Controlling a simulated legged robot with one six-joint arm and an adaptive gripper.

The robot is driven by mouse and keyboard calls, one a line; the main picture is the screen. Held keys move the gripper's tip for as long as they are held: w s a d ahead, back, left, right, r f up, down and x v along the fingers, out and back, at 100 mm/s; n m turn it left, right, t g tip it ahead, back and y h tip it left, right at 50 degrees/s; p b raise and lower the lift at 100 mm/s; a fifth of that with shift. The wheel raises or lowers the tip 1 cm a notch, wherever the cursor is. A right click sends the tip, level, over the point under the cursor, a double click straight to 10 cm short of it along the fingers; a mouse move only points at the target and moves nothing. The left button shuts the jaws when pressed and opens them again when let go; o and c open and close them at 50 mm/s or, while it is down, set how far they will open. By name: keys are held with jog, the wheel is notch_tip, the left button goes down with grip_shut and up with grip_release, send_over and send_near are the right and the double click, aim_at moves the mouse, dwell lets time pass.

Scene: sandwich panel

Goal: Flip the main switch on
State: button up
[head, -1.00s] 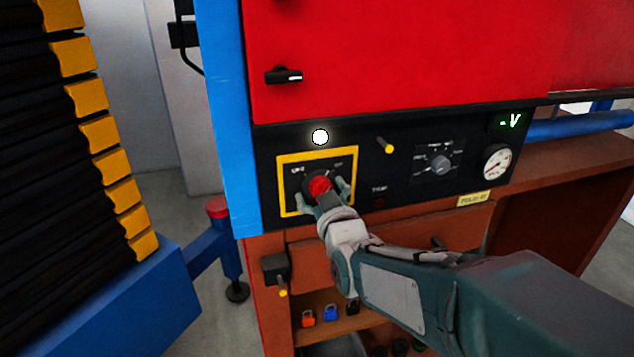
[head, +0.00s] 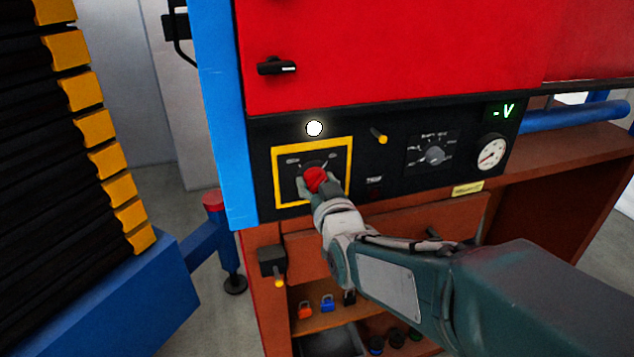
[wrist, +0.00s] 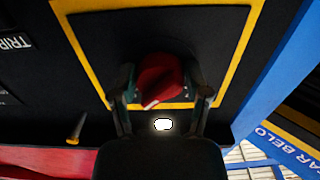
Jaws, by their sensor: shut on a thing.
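The main switch (head: 315,179) is a red rotary knob inside a yellow-bordered square (head: 350,160) on the black control panel. In the wrist view the red knob (wrist: 160,78) sits between the two fingers, its face turned at a slant. My gripper (head: 314,184) is at the knob, with its fingers closed on the knob's sides; it also shows in the wrist view (wrist: 160,92). The gripper hides part of the knob and the lower labels. A white round lamp (head: 314,128) above the square is lit.
A yellow-tipped lever (head: 379,136), a grey selector knob (head: 432,155) and a dial gauge (head: 491,152) are to the right on the panel. A red cabinet door (head: 400,50) is above. Padlocks (head: 327,303) lie on the shelf below. A blue post (head: 224,120) stands left.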

jog(key=shift+r, duration=0.1)
jog(key=o, duration=1)
jog(key=shift+o, duration=0.7)
jog(key=shift+w+a, duration=0.1)
jog(key=shift+a, duration=0.05)
jog(key=v, duration=0.7)
jog(key=shift+s, duration=0.25)
